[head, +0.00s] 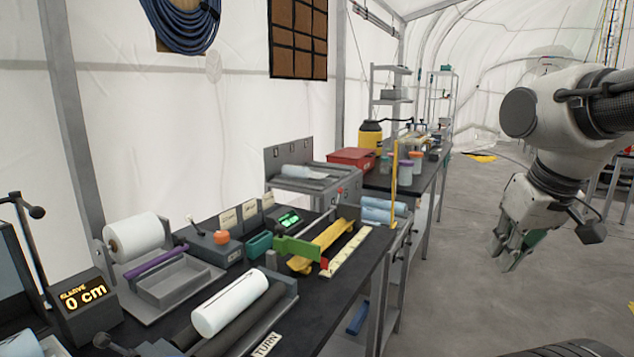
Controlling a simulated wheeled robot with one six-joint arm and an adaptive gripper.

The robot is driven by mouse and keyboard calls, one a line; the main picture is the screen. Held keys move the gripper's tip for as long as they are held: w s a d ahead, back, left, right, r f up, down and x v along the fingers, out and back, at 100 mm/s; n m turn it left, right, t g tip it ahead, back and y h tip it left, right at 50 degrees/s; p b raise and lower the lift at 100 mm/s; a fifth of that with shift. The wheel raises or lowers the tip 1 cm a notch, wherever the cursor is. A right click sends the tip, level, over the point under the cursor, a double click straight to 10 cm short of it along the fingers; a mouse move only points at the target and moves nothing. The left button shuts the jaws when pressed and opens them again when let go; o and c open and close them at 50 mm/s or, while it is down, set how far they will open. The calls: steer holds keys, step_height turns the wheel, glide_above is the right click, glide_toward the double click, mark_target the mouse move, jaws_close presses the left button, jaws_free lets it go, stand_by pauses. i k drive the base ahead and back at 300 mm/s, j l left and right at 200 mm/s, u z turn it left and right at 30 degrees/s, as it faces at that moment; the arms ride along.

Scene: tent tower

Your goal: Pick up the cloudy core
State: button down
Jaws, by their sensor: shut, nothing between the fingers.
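A white, opaque cylinder (230,303) lies on dark rollers at the near part of the bench. Pale bluish cylinders (380,211) lie together at the bench's right end, beside a yellow post. Another pale cylinder (297,171) lies on a grey stand farther back. No label shows which of these is the cloudy core. My gripper (507,253) hangs over the open floor at the right, pointing down, well apart from the bench and all cylinders. Its fingers look shut and empty.
A red box (351,160) stands farther back. Grey floor right of the bench is clear.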

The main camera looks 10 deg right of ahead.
mark_target(211, 317)
steer(key=l+u, duration=0.15)
steer(key=u, duration=0.25)
steer(key=l+u, duration=0.1)
steer(key=u, duration=0.35)
steer(key=l+u, duration=0.15)
steer(key=u, duration=0.25)
steer(key=k+l+u, duration=0.1)
steer(key=u, duration=0.35)
